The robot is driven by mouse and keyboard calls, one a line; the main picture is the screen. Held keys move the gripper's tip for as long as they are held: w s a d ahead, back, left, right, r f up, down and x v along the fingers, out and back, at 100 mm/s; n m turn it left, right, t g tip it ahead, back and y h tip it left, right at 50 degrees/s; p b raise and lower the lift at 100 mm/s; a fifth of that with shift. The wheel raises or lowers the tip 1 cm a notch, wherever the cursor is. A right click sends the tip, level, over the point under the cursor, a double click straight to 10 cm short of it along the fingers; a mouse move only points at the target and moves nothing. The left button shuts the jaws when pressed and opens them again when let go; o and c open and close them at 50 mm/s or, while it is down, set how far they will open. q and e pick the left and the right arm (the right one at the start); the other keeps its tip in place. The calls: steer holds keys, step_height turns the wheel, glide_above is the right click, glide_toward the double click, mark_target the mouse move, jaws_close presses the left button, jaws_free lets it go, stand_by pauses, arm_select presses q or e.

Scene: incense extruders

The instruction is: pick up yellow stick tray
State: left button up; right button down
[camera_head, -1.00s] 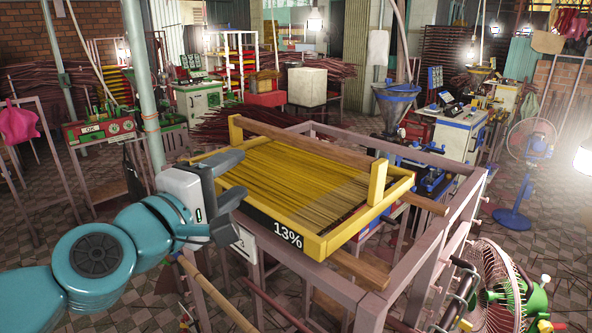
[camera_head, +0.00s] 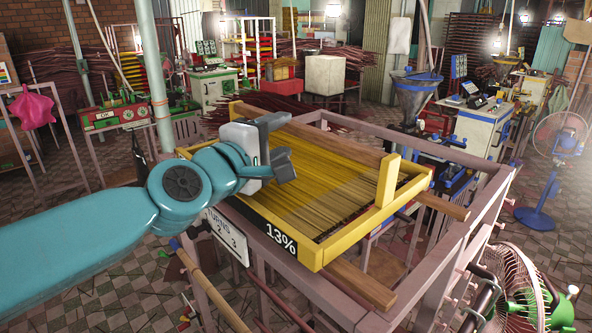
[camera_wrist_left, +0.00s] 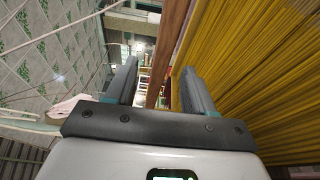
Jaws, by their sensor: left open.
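The yellow stick tray (camera_head: 318,252) rests on a pinkish frame stand, filled with thin yellow sticks (camera_head: 325,195), with "13%" on its front side. Its raised end pieces stand at the far left and the right. My left gripper (camera_head: 288,145) is open and empty over the tray's left part, its fingers pointing right and away. In the left wrist view the two fingers (camera_wrist_left: 160,92) are apart, with a wooden bar (camera_wrist_left: 170,45) seen between them and the sticks (camera_wrist_left: 255,70) to the right. I cannot tell whether the gripper touches the tray. My right gripper is not in view.
The stand (camera_head: 465,230) has open rails around the tray. A metal fan (camera_head: 515,290) is at the lower right and a blue-based fan (camera_head: 545,200) beyond it. Machines, including a blue funnel hopper (camera_head: 415,90), stand behind.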

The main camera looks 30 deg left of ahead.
mark_target(291, 130)
arm_select(q)
steer(key=shift+w+d+r, duration=0.1)
steer(key=shift+w, duration=0.95)
steer(key=w, duration=0.6)
steer(key=shift+f+b, duration=0.25)
steer(key=shift+b, duration=0.05)
steer(key=shift+s+r, duration=0.1)
steer(key=shift+s, duration=0.1)
steer(key=shift+c, duration=1.2)
steer(key=shift+w, duration=0.15)
jaws_close()
